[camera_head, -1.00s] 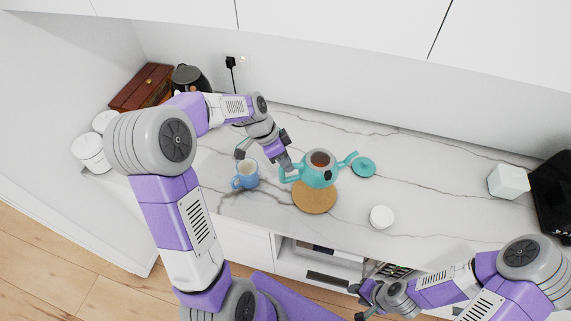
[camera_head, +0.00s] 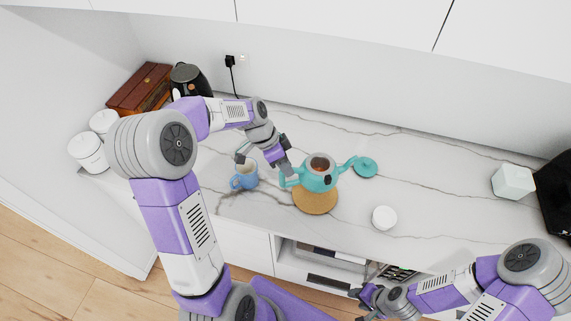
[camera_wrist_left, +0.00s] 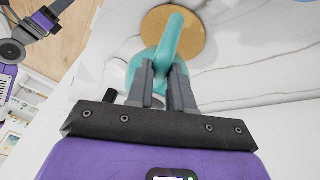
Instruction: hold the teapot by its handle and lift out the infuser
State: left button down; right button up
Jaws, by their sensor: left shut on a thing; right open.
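The teal teapot (camera_head: 318,182) is at the cork mat (camera_head: 316,203), over its back part. I cannot tell whether it touches the mat. Its spout points right and its handle (camera_head: 288,181) is on the left. My left gripper (camera_head: 287,171) is shut on the handle, which also shows between the fingers in the left wrist view (camera_wrist_left: 172,40). The teapot has no lid on it, and its round opening shows a brown inside with the infuser (camera_head: 320,164), hard to make out. A teal lid (camera_head: 365,167) lies right of the spout. My right gripper (camera_head: 364,302) is open and empty, low at the counter's front.
A blue mug (camera_head: 244,180) stands just left of the teapot, close under my left wrist. A small white dish (camera_head: 384,218) is right of the mat. White canisters (camera_head: 87,150), a wooden box (camera_head: 140,88) and a white block (camera_head: 513,181) stand farther off. The right counter is mostly clear.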

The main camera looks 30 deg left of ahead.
aim_at(288, 182)
pick_arm(q)
jog(key=shift+w+f+b, duration=0.1)
jog(key=shift+f+b, duration=2.5)
jog(key=shift+f, duration=0.35)
jog(key=shift+f+b, duration=0.35)
jog(key=shift+b, duration=0.05)
jog(key=shift+f+b, duration=0.2)
jog(key=shift+b, duration=0.2)
jog(key=shift+f, duration=0.1)
dwell(0.3)
